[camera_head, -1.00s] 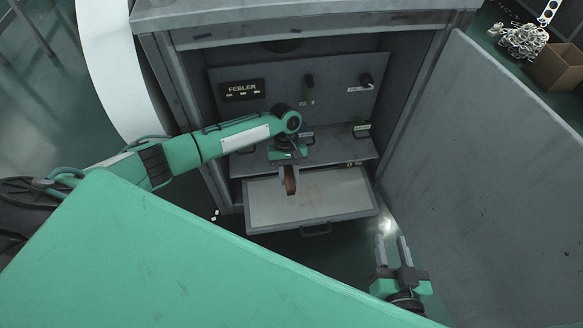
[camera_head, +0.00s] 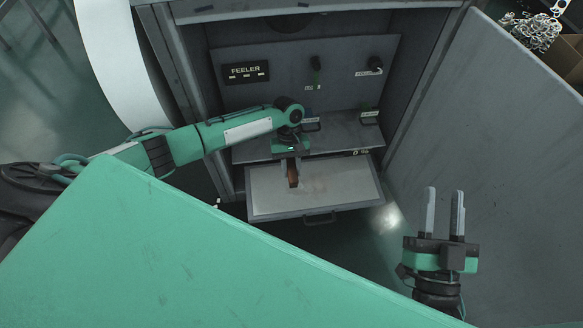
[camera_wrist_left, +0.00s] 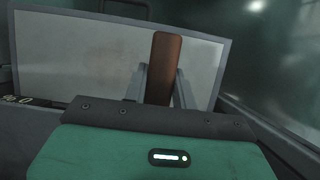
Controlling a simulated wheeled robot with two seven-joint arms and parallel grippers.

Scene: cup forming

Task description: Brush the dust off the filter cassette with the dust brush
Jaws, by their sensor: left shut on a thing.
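The filter cassette (camera_head: 345,196) is a pale flat panel in a grey frame, pulled out like a drawer at the cabinet's front; it also shows in the left wrist view (camera_wrist_left: 75,58). A faint brownish smudge lies near its middle. My left gripper (camera_head: 291,165) is shut on the dust brush (camera_head: 293,176), whose brown body sticks out between the fingers over the panel; the brush also shows in the left wrist view (camera_wrist_left: 165,60). Its bristles are hidden, and I cannot tell whether it touches the panel. My right gripper (camera_head: 443,200) is open and empty, right of the cassette.
A grey shelf (camera_head: 345,140) lies behind the cassette. The open cabinet door (camera_head: 500,130) stands on the right. A green surface (camera_head: 190,255) fills the lower left.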

